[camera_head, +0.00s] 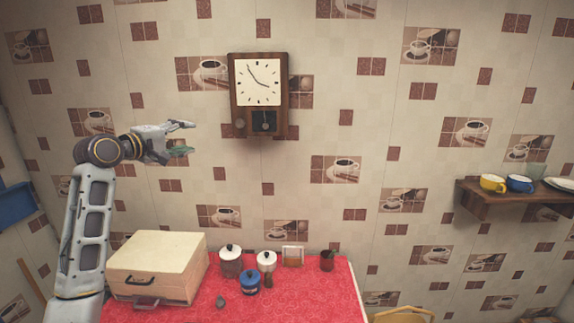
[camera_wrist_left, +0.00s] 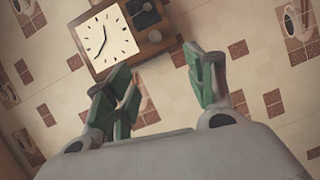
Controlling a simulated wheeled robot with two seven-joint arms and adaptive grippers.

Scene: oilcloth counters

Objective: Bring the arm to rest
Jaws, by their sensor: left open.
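My left arm rises on the left of the head view, and its gripper (camera_head: 183,137) is held up in the air above the counter, pointing right toward the wall clock (camera_head: 257,95). The gripper is open and empty. In the left wrist view its two green-padded fingers (camera_wrist_left: 165,95) stand apart, with nothing between them but the wall behind. The clock (camera_wrist_left: 106,38) shows past the fingers in that view, tilted. My right gripper is not in view.
A red counter (camera_head: 310,300) holds a cream box (camera_head: 155,265), white and blue lidded jars (camera_head: 249,283), a small frame (camera_head: 292,256) and a dark cup (camera_head: 327,261). A wall shelf (camera_head: 510,203) with cups is at the right. A yellow basket (camera_head: 400,316) shows at the bottom.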

